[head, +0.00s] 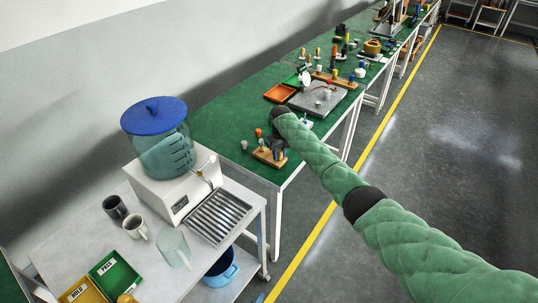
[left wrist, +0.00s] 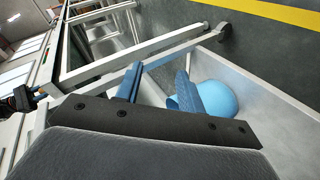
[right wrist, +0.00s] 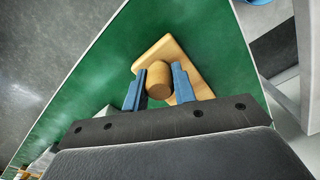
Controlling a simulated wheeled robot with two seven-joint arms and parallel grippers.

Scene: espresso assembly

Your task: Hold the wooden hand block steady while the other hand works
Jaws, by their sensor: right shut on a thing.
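The wooden hand block (head: 264,156) sits on the near corner of the green-topped table. In the right wrist view, its tan base (right wrist: 170,52) lies on the green surface with a round wooden knob (right wrist: 158,82) standing up from it. My right gripper (right wrist: 159,70) is shut on this knob from above, one blue finger on each side. In the head view my right gripper (head: 278,148) partly hides the block. My left gripper (left wrist: 157,78) is open and empty in the left wrist view, with a light blue rounded vessel (left wrist: 212,98) beyond its right finger.
A white machine (head: 178,188) with a blue-lidded clear hopper stands on the near white table, beside mugs, a clear pitcher and the PASS tray (head: 118,272). A blue pot (head: 222,270) is on the lower shelf. An orange tray (head: 279,93) and tools lie farther along the green table.

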